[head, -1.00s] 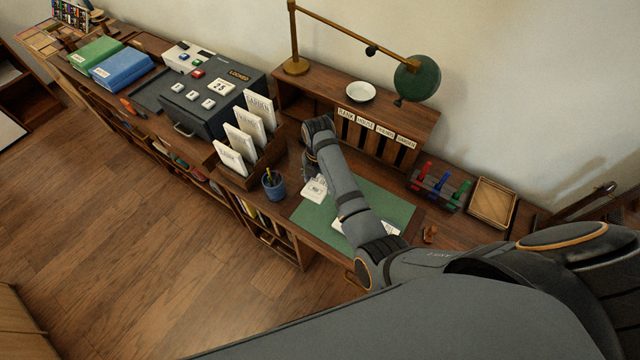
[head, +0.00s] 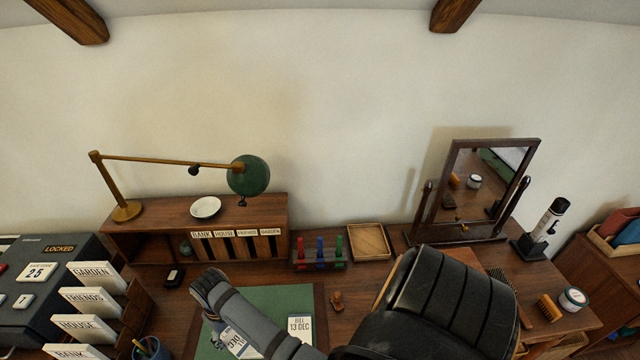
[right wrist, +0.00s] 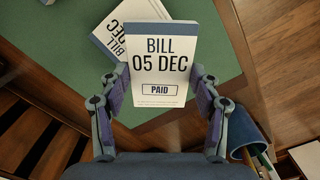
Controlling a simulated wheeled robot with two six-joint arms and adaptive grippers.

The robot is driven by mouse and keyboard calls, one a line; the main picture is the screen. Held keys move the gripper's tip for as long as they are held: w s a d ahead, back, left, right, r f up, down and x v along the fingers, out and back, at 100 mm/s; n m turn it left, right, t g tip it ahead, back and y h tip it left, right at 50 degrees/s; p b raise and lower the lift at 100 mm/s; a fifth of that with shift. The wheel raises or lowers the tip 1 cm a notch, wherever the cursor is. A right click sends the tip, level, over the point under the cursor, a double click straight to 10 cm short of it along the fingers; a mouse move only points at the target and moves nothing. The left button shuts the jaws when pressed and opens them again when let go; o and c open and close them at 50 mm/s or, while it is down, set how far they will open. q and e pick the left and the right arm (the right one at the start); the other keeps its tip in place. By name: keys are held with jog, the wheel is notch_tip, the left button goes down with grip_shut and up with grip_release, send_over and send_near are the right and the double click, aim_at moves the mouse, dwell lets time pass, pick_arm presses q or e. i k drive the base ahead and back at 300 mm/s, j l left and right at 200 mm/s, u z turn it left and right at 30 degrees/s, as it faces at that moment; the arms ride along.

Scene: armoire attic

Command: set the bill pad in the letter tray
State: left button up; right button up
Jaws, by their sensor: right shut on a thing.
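A white bill pad with a blue band, reading BILL 05 DEC and PAID (right wrist: 157,65), is between the fingers of my right gripper (right wrist: 156,84) in the right wrist view. The gripper is shut on it, above the green desk mat. In the head view my right gripper (head: 212,318) is mostly hidden behind its own wrist, at the mat's left side. The letter tray appears to be the shallow, empty wooden tray (head: 369,243) at the back of the desk, well to the gripper's right. My left gripper is not in view.
On the mat (head: 268,297) lie another bill (head: 240,343) and a BILL 13 DEC pad (head: 300,328). A rack of colored stamps (head: 320,252) stands left of the tray, a mirror (head: 480,190) to its right. A pencil cup (head: 152,348) and card rack (head: 92,300) stand left.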

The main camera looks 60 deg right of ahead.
aim_at(367, 243)
jog(key=k+l+u, duration=0.1)
jog(key=k+l, duration=1)
jog(key=k+l+u, duration=0.15)
jog(key=k+l, duration=0.8)
jog(key=k, duration=0.15)
jog(key=i+l, duration=0.2)
jog(key=i, duration=0.25)
jog(key=i+l, duration=0.2)
jog(key=i, duration=0.3)
